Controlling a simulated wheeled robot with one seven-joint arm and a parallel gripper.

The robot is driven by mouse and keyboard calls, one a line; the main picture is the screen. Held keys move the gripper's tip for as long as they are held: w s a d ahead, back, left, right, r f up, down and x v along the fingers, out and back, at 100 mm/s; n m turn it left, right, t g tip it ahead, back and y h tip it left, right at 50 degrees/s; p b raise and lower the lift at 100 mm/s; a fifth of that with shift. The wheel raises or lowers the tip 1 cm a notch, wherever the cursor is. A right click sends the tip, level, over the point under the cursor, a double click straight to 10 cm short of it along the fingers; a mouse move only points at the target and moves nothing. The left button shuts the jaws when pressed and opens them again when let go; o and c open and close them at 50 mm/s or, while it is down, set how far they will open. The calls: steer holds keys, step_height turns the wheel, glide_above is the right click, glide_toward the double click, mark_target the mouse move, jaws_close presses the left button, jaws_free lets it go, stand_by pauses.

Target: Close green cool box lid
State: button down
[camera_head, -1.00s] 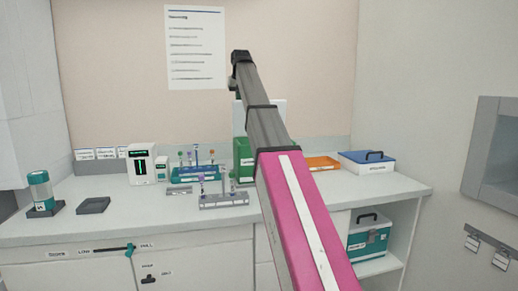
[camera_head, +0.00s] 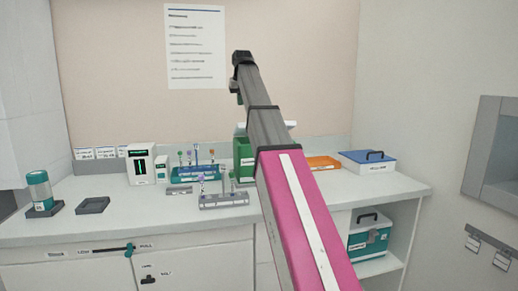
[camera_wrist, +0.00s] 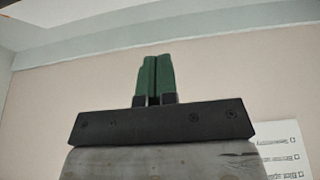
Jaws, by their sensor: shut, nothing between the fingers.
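The green cool box (camera_head: 243,161) stands on the counter, partly hidden behind my arm. My gripper (camera_head: 239,98) is above the box at the far end of my arm. In the wrist view its green fingers (camera_wrist: 154,78) are together and empty, with the wall behind them.
A tube rack (camera_head: 195,173) and a grey rack (camera_head: 223,199) stand left of the box. An orange tray (camera_head: 323,163) and a blue-lidded box (camera_head: 367,163) are to the right. A teal box (camera_head: 368,241) sits on the shelf below. The counter front is mostly clear.

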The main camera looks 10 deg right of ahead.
steer(key=shift+s, duration=0.6)
steer(key=shift+s+f, duration=0.3)
steer(key=shift+s, duration=0.4)
steer(key=shift+s+f, duration=0.35)
steer(key=shift+s, duration=0.4)
steer(key=shift+s+f, duration=0.3)
steer(key=shift+s, duration=0.4)
steer(key=shift+s+f, duration=1.55)
steer(key=shift+s, duration=0.1)
steer(key=shift+s+f, duration=0.1)
